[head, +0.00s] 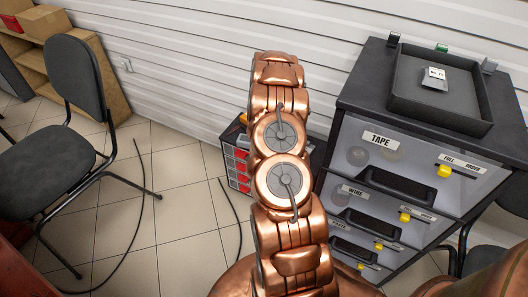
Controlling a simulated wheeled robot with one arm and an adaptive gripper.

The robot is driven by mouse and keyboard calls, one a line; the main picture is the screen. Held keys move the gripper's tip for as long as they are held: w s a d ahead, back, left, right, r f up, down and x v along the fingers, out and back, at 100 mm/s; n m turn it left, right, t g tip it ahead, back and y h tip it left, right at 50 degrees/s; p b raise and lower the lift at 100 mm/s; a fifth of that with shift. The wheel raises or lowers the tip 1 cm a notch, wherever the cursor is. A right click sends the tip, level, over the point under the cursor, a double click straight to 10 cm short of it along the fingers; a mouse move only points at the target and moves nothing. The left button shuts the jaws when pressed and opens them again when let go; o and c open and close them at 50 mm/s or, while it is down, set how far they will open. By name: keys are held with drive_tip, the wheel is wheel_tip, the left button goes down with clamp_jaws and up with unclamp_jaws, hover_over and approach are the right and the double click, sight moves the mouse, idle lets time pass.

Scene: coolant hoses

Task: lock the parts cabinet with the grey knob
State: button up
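The dark grey cabinet (346,90) stands at the right. Its light grey drawer fronts carry labels; the top reads TAPE (380,139) and the one below WIRE (352,191). The lowest label is too small to read surely. Along the cabinet top's back edge sit small pieces: a grey one (489,65) at the right, a green one (441,47) in the middle and a dark one (393,39) at the left. I cannot tell whether the grey piece is the grey knob. My copper arm rises mid-picture, left of the cabinet; my gripper is not visible.
A black tray (405,88) with a tagged item (435,79) sits on the cabinet. Yellow sliders (444,171) mark the drawers. A red-drawered organiser (238,168) stands behind my arm. A dark chair (58,150) and cables (140,210) are left; tiled floor (185,195) lies between.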

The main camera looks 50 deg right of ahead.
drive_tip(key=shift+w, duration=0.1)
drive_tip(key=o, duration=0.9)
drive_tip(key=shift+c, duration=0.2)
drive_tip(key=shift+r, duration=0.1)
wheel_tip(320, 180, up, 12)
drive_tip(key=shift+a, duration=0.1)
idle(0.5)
